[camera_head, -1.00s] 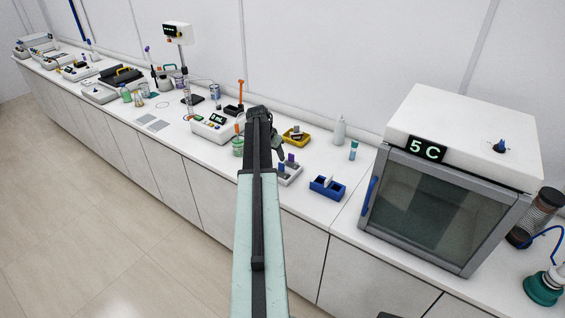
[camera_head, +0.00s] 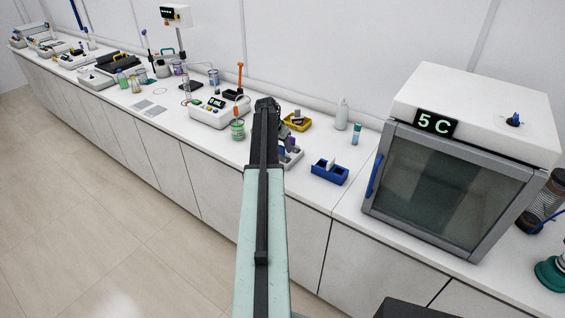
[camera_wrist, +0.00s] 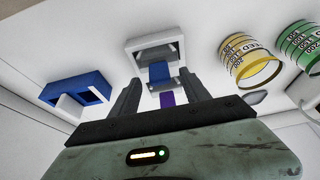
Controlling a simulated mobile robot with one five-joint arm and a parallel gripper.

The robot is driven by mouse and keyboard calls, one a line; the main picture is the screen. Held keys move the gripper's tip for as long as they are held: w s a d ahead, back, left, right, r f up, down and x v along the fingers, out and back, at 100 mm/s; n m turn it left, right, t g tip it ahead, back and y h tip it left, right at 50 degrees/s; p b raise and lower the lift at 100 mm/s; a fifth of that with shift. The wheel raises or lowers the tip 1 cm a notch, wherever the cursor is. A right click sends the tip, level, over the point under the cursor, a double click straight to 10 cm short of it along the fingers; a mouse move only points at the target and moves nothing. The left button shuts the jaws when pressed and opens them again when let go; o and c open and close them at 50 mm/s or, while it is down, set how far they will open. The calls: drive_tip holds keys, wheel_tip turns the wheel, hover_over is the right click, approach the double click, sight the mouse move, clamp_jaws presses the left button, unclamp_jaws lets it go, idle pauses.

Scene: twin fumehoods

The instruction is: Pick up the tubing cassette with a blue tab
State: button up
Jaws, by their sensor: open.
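In the wrist view, a blue tab (camera_wrist: 160,72) shows between the two fingers of my gripper (camera_wrist: 159,80). It sits at a grey-white holder (camera_wrist: 136,47) with an open, frame-like end. A purple tab (camera_wrist: 167,98) shows just below the blue one, closer to my palm. My gripper is open, with a finger to each side of the tabs; I cannot tell whether either touches. In the head view my gripper (camera_head: 284,136) is over the grey holder (camera_head: 293,158) and hides much of it, including the blue tab.
A blue tray (camera_head: 329,177) with a white piece stands right of the holder. A yellow tray (camera_head: 298,126) lies behind my gripper. A green-labelled jar (camera_head: 238,130) stands left, a bottle (camera_head: 342,114) behind, and a 5 C cabinet (camera_head: 440,185) at right.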

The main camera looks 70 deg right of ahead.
drive_tip(key=shift+r, duration=0.1)
clamp_jaws()
wheel_tip(320, 180, up, 18)
drive_tip(key=p, duration=1.8)
drive_tip(key=s+a+n+t, duration=0.1)
drive_tip(key=s+a+n, duration=0.2)
drive_tip(key=a, duration=1)
drive_tip(key=shift+s+n, duration=0.3)
drive_tip(key=shift+s, duration=0.65)
drive_tip(key=shift+d+r+t, duration=0.1)
drive_tip(key=shift+t, duration=0.2)
